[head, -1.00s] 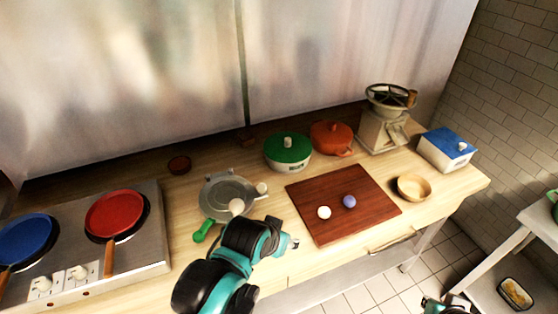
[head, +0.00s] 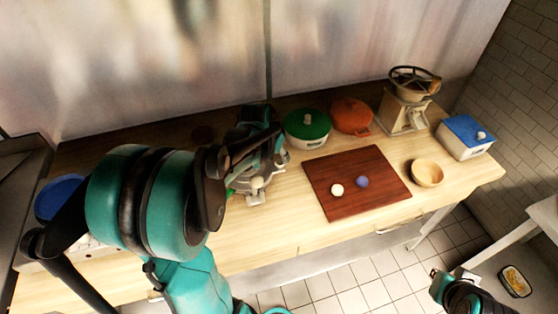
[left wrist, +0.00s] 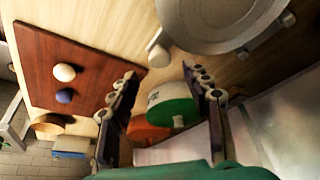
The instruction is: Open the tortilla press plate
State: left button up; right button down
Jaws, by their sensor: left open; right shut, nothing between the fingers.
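The grey tortilla press (head: 264,186) stands on the worktop left of the green pot. My left arm and gripper hide much of it in the head view; a pale round knob shows at its front. In the left wrist view its round metal plate (left wrist: 215,18) lies at the top right, with a pale knob beside it. Whether the plate is raised cannot be told. My left gripper (head: 268,140) is at the back of the press, open and empty; its spread fingers (left wrist: 160,85) show below the plate in the wrist view. My right gripper (head: 440,280) is shut and empty, away from the worktop.
Right of the press are a green pot (head: 306,128), an orange pot (head: 351,116), a grinder (head: 405,112), a blue-lidded box (head: 466,146) and a wooden bowl (head: 427,173). A brown board (head: 350,197) holds a white and a purple ball. My arm covers the stove area.

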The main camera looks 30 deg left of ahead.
aim_at(280, 162)
pick_arm(q)
jog(key=b+x, duration=0.1)
jog(key=x, duration=0.4)
jog(key=shift+f, duration=0.15)
grip_shut()
